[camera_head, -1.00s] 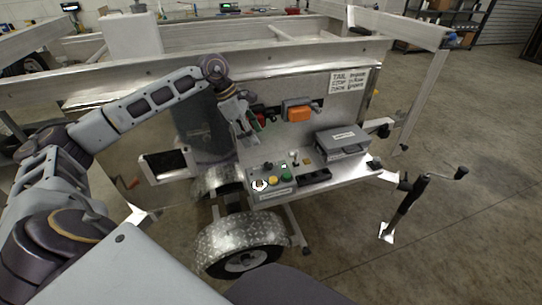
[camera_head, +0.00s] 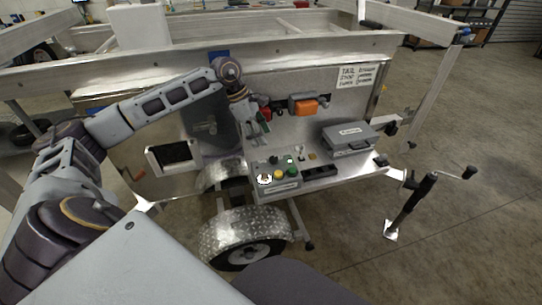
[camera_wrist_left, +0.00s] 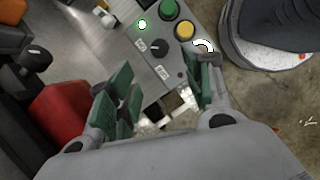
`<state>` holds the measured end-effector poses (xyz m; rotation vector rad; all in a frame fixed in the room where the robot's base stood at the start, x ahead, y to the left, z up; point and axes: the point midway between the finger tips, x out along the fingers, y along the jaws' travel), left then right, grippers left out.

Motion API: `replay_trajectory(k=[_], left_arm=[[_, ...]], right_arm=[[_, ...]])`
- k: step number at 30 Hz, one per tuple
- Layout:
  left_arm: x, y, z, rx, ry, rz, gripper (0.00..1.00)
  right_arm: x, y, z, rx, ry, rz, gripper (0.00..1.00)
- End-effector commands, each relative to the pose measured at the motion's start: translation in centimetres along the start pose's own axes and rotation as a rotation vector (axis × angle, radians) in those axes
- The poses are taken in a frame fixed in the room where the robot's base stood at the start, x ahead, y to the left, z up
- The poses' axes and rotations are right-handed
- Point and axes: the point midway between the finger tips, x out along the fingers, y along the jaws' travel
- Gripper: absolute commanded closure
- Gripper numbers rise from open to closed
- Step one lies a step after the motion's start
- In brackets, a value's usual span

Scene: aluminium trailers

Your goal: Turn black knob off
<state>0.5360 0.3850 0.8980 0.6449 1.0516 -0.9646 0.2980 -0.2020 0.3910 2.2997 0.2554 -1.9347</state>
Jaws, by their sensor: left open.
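A grey control box (camera_head: 287,187) sits on the trailer's shelf. The black knob (camera_wrist_left: 157,49) shows in the wrist view on the box's top face, with small labels beside it and a lit green lamp (camera_wrist_left: 142,25) nearby. It is small in the head view (camera_head: 273,159), so its setting is hard to read. The box also carries a green button (camera_wrist_left: 169,9), a yellow button (camera_wrist_left: 185,30) and a white ring-shaped part (camera_wrist_left: 204,46). My left gripper (camera_head: 259,142) is open and empty, just above the box's back edge. Its green-padded fingers (camera_wrist_left: 160,92) are apart, not around the knob. My right gripper is not in view.
A grey case (camera_head: 348,140) lies on the shelf right of the box. Orange (camera_head: 308,105) and red (camera_head: 265,112) parts are on the panel behind the gripper. A trailer wheel (camera_head: 243,240) is below. A jack with a crank (camera_head: 412,205) stands at the right.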

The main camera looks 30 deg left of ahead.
Motion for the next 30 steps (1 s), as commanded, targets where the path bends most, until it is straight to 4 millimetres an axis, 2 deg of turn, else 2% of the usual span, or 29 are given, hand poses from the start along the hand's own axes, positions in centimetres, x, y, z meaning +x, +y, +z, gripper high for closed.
replay_trajectory(k=[18,24,30], left_arm=[[8.2,-0.1,0.0,-0.001,-0.001,-0.002,0.49],[9.6,0.0,0.0,-0.001,-0.001,-0.001,0.49],[10.0,0.0,0.0,-0.001,0.000,0.000,0.49]], right_arm=[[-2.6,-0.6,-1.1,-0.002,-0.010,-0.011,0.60],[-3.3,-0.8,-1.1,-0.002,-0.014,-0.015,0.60],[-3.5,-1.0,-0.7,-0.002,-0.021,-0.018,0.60]])
